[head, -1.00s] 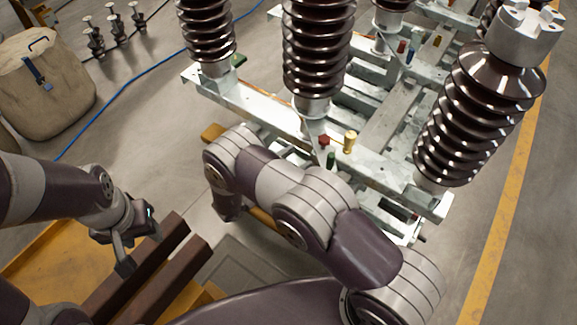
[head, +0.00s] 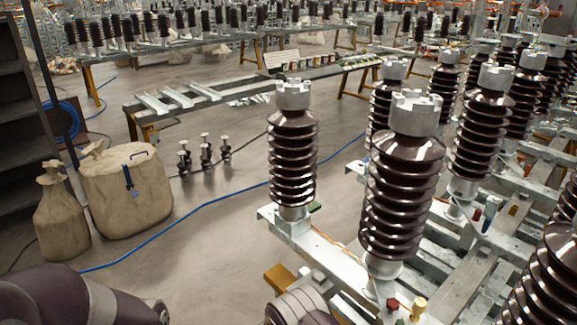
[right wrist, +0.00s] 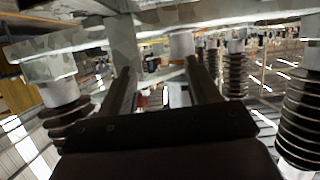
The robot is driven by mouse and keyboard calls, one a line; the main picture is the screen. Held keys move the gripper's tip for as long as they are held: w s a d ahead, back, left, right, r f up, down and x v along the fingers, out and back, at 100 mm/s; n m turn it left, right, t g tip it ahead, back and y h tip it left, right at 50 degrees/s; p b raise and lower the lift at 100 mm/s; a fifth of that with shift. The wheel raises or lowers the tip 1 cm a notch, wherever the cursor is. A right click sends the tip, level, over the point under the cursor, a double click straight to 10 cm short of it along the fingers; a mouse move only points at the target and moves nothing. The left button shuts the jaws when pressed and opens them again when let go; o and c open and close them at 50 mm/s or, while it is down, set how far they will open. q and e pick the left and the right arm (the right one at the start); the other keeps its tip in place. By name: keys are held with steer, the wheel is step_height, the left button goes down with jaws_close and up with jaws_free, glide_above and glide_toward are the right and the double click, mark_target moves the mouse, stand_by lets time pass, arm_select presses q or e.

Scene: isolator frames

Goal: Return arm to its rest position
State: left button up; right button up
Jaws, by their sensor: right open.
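My right gripper (right wrist: 165,85) shows in the right wrist view with its two dark fingers apart and nothing visibly held between them. In the head view a link of my right arm (head: 302,306) is at the bottom edge, beside the metal frame (head: 325,262). A link of my left arm (head: 70,298) fills the bottom left corner. My left gripper is out of view.
Ribbed brown insulators (head: 402,195) stand on the frame, with red and yellow fittings (head: 418,306) nearby. Two beige sacks (head: 125,190) stand at left beside a dark shelf (head: 18,110). A blue cable (head: 215,200) crosses the open floor. A workbench (head: 190,105) stands behind.

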steer(key=s+a+r+n+g+y, duration=0.2)
steer(key=s+a+n+g+y, duration=0.25)
steer(key=a+n+y, duration=0.4)
steer(key=s+d+r+n+g+y, duration=0.1)
steer(key=s+d+r, duration=0.5)
steer(key=r, duration=0.3)
steer(key=s+d+r+n+g+y, duration=0.1)
steer(key=s+d+r, duration=0.4)
steer(key=s+r, duration=0.4)
steer(key=shift+s+d+r+g, duration=0.2)
steer(key=shift+d+r+g, duration=0.05)
steer(key=shift+d+g, duration=0.1)
steer(key=shift+y, duration=0.25)
